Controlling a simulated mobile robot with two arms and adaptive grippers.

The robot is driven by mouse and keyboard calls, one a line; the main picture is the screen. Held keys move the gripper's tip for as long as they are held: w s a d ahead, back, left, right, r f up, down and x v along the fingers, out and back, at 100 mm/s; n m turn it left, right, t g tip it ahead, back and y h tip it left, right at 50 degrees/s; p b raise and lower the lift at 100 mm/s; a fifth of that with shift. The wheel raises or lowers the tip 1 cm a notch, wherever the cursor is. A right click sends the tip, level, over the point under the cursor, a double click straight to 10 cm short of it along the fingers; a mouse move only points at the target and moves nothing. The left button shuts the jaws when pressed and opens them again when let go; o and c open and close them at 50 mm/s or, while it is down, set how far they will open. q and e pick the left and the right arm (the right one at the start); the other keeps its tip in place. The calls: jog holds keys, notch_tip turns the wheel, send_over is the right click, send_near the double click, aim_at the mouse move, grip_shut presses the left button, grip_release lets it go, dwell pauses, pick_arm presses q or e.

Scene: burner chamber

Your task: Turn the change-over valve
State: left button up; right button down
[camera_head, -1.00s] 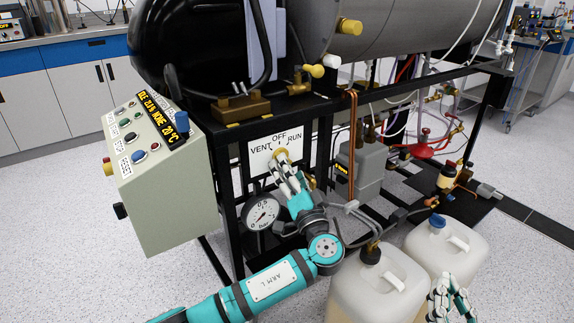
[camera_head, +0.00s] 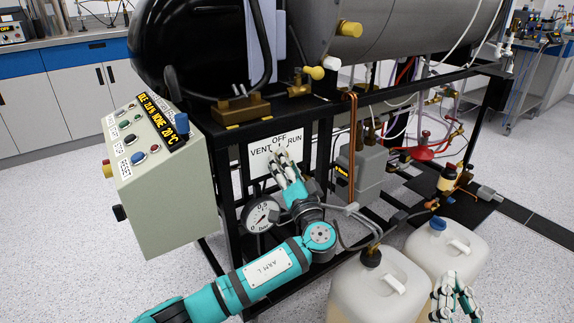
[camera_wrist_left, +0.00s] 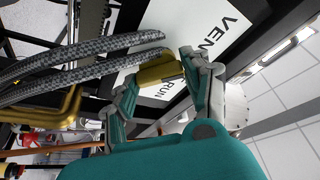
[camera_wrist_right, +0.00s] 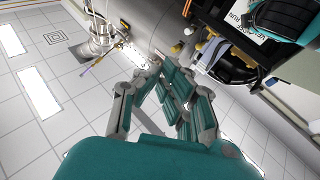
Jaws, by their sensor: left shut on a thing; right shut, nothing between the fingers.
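The change-over valve's label plate (camera_head: 262,160) reads VENT, OFF and RUN, and sits on the black frame below the tank. In the left wrist view the yellow valve handle (camera_wrist_left: 158,68) lies between the fingers of my left gripper (camera_wrist_left: 160,75), with the plate behind it. In the head view my left gripper (camera_head: 284,168) is in front of the plate, shut on the handle and mostly hiding it. My right gripper (camera_head: 455,298) is shut and empty at the lower right, beside the canisters; it also shows in the right wrist view (camera_wrist_right: 165,85).
A pressure gauge (camera_head: 262,215) sits just below the plate, close to my left wrist. A control box (camera_head: 155,185) stands to the left. Two pale canisters (camera_head: 350,300) (camera_head: 470,262) stand on the floor at the right. Dark hoses (camera_wrist_left: 80,65) pass near my left gripper.

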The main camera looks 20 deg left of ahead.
pick_arm(q)
jog(key=shift+r+m+h+p, duration=0.15)
jog(key=shift+m+h+p, duration=0.25)
jog(key=shift+m+p, duration=0.55)
pick_arm(e)
notch_tip(320, 180, down, 14)
jog(key=s+d+g+h+p, duration=0.2)
jog(key=d+g+h, duration=0.1)
jog(key=g, duration=0.6)
jog(key=s+d+f+m+g+h+p, duration=0.1)
jog(key=s+d+f+g+p, duration=0.15)
jog(key=s+g, duration=0.35)
jog(key=s+d+f+g+h+p, duration=0.2)
jog(key=s+f+g+p, duration=0.1)
jog(key=s, duration=0.5)
pick_arm(q)
jog(key=shift+s+m+g+h+p, duration=0.1)
jog(key=shift+m+g+h+p, duration=0.15)
jog(key=shift+m+h+p, duration=0.7)
jog(key=shift+w+m+g+p, duration=0.15)
jog(key=shift+m+p, duration=0.3)
jog(key=shift+m, duration=1.25)
jog(key=shift+s+m+g+h+p, duration=0.15)
jog(key=shift+m+g+h+p, duration=0.4)
jog(key=shift+m, duration=0.75)
pick_arm(e)
notch_tip(320, 180, down, 17)
jog(key=w+g, duration=0.1)
jog(key=shift+a+r, duration=0.15)
jog(key=shift+a, duration=0.15)
